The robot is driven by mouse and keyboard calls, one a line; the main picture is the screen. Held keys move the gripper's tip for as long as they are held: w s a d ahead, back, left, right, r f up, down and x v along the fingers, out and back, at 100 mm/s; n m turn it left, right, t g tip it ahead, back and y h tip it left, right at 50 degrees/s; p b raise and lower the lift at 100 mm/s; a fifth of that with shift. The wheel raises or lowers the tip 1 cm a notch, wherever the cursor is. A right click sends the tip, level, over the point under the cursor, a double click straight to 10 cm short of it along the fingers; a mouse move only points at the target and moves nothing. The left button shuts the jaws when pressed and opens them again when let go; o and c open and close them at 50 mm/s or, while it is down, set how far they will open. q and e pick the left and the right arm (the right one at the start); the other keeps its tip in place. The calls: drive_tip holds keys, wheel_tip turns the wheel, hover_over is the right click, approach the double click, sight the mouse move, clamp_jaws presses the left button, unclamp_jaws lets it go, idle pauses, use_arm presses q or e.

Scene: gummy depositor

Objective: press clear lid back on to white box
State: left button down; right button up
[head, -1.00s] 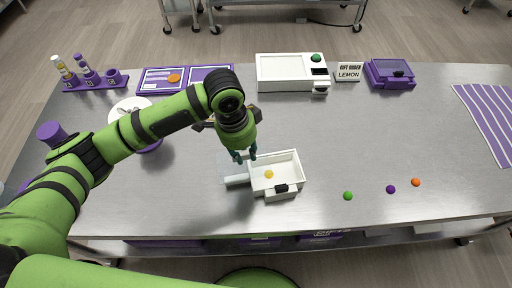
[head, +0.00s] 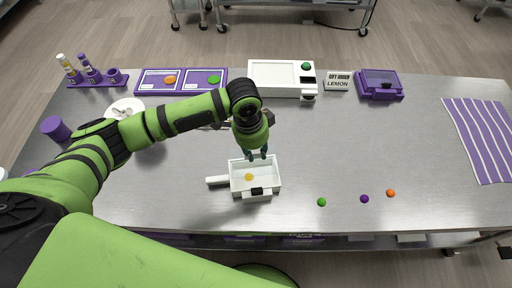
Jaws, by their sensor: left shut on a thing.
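The white box (head: 277,178) stands upright near the middle of the table, with a yellow gummy (head: 249,177) inside and a black latch (head: 257,191) on its near side. A white bar (head: 217,180) sticks out on its left. My left gripper (head: 256,155) is shut at the box's far edge, with its fingers pointing down. It seems to hold the clear lid, which is see-through and hard to make out. I cannot tell whether the lid touches the rim. My right gripper is not in view.
Green (head: 322,202), purple (head: 364,198) and orange (head: 390,193) gummies lie to the right of the box. A white machine (head: 275,75), a purple box (head: 380,84) and purple trays (head: 182,88) stand at the back. A striped mat (head: 480,140) lies at the right. The table's centre right is clear.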

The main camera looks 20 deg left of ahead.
sight(255, 158)
use_arm(q)
wheel_tip(255, 158, down, 4)
drive_tip(key=shift+f+b, duration=0.1)
drive_tip(key=shift+b, duration=1)
drive_tip(key=shift+f, duration=0.9)
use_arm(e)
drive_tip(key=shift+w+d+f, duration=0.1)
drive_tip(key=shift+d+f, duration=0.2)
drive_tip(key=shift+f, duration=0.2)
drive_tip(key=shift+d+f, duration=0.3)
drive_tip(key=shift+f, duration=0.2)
use_arm(q)
drive_tip(key=shift+f, duration=0.1)
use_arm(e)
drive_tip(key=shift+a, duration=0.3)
use_arm(q)
drive_tip(key=shift+f, duration=0.1)
drive_tip(key=shift+f+b, duration=0.15)
drive_tip(key=shift+b, duration=0.15)
drive_tip(key=c, duration=1)
unclamp_jaws()
